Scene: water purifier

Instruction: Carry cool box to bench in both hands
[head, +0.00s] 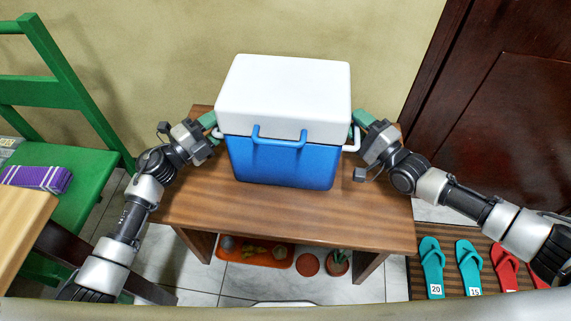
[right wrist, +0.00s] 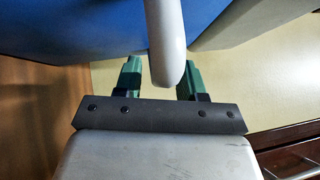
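The cool box (head: 281,160), blue with a white lid, is upright over the middle of the brown wooden bench (head: 370,228) and seems to rest on it. My left gripper (head: 209,120) is at its left side by the white side handle (head: 218,133); its finger gap is hidden. My right gripper (head: 359,118) is at the right side by the other handle (head: 352,142). In the right wrist view, the green fingers of the right gripper (right wrist: 161,78) are apart, with the pale handle (right wrist: 165,40) between them and space on both sides.
A green chair (head: 70,115) and a light wooden table (head: 22,225) stand at the left. An orange tray (head: 232,255) and small pots (head: 308,264) are on the floor under the bench. Sandals (head: 468,264) lie on a slatted mat at the right. A dark door (head: 510,110) is behind.

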